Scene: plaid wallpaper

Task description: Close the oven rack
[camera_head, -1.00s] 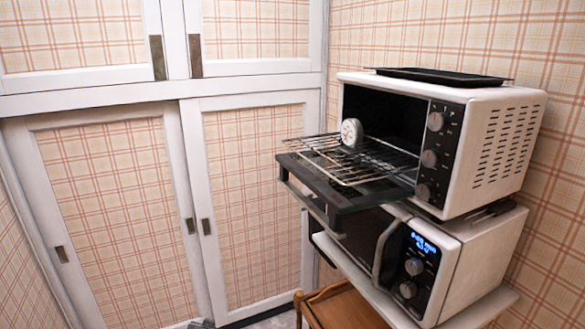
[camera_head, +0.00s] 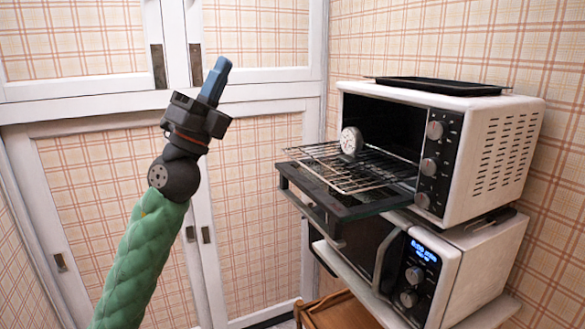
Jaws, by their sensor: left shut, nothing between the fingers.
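The white toaster oven (camera_head: 491,150) stands at the right with its door (camera_head: 345,205) folded down open. Its wire rack (camera_head: 352,168) sticks out of the dark cavity over the open door. A round white dial thermometer (camera_head: 351,141) stands on the rack near the oven's mouth. My left gripper (camera_head: 217,80) is raised in front of the cupboard doors, to the left of the rack and apart from it. Its blue fingers are shut and empty, pointing up. My right gripper is not in view.
A black tray (camera_head: 437,86) lies on top of the oven. A microwave (camera_head: 455,265) with a lit display stands below it on a white shelf, above a wooden cart (camera_head: 340,310). White-framed cupboards (camera_head: 257,105) stand behind. Space between my left gripper and the rack is clear.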

